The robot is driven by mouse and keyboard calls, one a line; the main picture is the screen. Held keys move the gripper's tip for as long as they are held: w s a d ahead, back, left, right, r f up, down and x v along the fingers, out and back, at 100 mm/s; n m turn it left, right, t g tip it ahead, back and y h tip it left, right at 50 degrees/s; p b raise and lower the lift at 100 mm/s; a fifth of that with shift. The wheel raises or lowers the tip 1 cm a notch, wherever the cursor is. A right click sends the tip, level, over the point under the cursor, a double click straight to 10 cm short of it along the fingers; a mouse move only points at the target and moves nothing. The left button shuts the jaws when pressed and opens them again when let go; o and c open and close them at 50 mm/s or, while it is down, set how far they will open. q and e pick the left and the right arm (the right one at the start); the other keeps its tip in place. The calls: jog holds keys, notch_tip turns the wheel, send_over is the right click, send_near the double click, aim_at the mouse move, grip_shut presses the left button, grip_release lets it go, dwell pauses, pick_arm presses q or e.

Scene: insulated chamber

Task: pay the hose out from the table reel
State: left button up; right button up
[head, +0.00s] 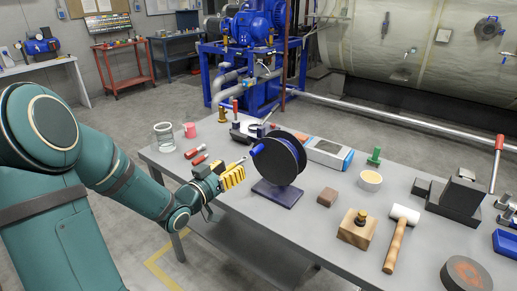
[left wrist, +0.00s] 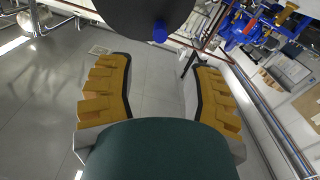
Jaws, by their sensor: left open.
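The table reel (head: 283,158) stands upright on a dark base plate (head: 277,193) on the grey table. It has black round flanges with blue hose (head: 300,146) wound between them. A blue hose end (head: 257,149) sticks out at the reel's left side. My left gripper (head: 237,172), with yellow fingers, is open and empty just left of the reel. In the left wrist view the reel's dark disc (left wrist: 140,12) and the blue end (left wrist: 160,34) lie beyond and above the spread fingers (left wrist: 160,66), apart from them. My right gripper is out of view.
On the table (head: 249,224), a glass jar (head: 164,138), red-handled tools (head: 196,154) and a grey-blue box (head: 328,153) stand around the reel. A brown block (head: 327,197), wooden block (head: 355,230) and mallet (head: 399,232) lie to its right. The table's front-left strip is bare.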

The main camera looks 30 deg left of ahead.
aim_at(262, 146)
pick_arm(q)
jog(key=w, duration=0.4)
jog(key=w+b, duration=0.1)
jog(key=w, duration=0.3)
jog(key=w+d, duration=0.1)
jog(key=w, duration=0.4)
jog(key=shift+w+f, duration=0.1)
grip_shut()
